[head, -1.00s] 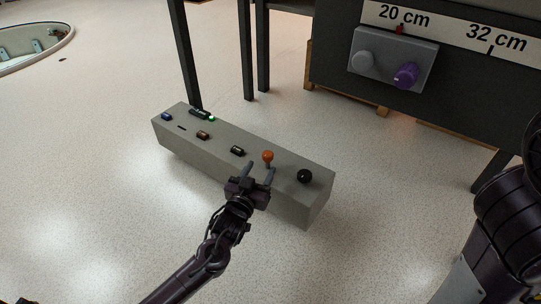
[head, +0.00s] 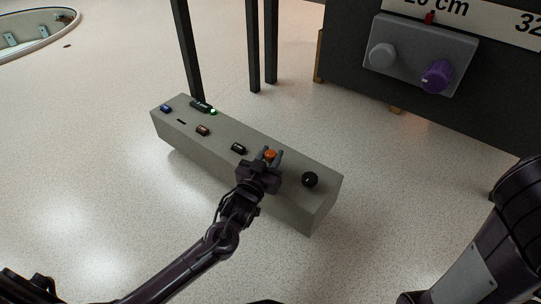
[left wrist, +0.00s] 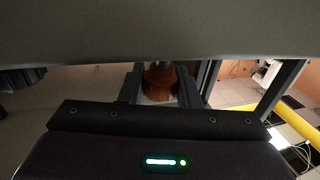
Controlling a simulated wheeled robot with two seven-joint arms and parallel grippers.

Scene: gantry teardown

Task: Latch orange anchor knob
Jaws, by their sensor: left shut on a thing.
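The orange anchor knob (head: 270,155) stands on the top of a long grey box (head: 325,190), near its right part. My left gripper (head: 270,158) is shut on the knob, with one finger on each side of it. In the left wrist view the orange knob (left wrist: 159,82) sits between the two dark fingers, its upper part shadowed. Which way the knob is turned cannot be told. My right arm shows at the right edge, but its gripper is out of view.
A black round knob (head: 310,179) is on the box to the right of my gripper. A small black part (head: 238,148), a brown part (head: 203,130), a blue part (head: 166,109) and a green-lit device (head: 203,107) lie leftward. A dark bench with a purple knob (head: 436,76) stands behind.

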